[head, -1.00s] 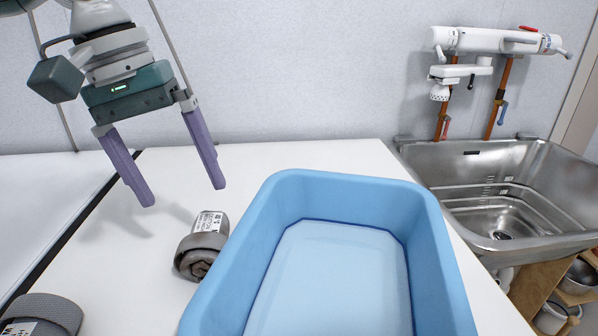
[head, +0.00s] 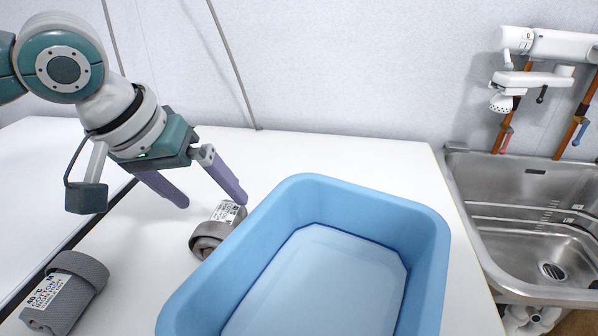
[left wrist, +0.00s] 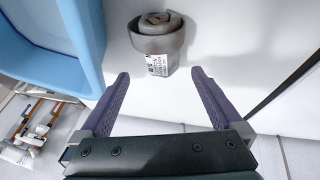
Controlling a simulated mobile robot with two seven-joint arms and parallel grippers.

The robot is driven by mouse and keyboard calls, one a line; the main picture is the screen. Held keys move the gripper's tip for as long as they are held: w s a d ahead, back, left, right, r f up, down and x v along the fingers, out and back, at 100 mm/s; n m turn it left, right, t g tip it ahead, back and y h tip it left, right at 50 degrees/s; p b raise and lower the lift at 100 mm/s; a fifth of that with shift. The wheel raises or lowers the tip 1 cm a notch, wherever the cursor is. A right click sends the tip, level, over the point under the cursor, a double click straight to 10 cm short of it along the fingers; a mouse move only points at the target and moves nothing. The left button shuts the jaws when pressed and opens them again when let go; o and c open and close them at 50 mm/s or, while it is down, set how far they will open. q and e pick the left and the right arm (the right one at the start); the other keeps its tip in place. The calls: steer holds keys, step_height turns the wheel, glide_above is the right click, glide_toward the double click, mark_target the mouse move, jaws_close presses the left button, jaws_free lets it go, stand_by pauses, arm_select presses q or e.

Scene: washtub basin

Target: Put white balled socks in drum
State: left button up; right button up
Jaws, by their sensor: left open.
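A rolled pair of grey socks (head: 208,240) with a white printed label lies on the white worktop, close to the left side of the blue tub. It also shows in the left wrist view (left wrist: 155,42), just beyond the fingertips. A second rolled grey pair (head: 78,284) lies at the lower left. I see no white socks. The blue tub (head: 428,255) stands on the worktop, and the part of its inside that shows is empty. No drum is in view. My right gripper is not in view.
A steel sink (head: 530,200) with a white tap unit (head: 550,45) above it is at the right. A grey wall (head: 330,75) closes off the back. The worktop (head: 385,160) is bare behind the tub.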

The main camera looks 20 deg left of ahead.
mark_target(222, 209)
arm_select(q)
steer(key=shift+x, duration=0.85)
steer(key=b+x, duration=0.1)
steer(key=x, duration=0.3)
steer(key=shift+w+f, duration=0.25)
steer(key=shift+f, duration=0.05)
steer(key=c, duration=1.3)
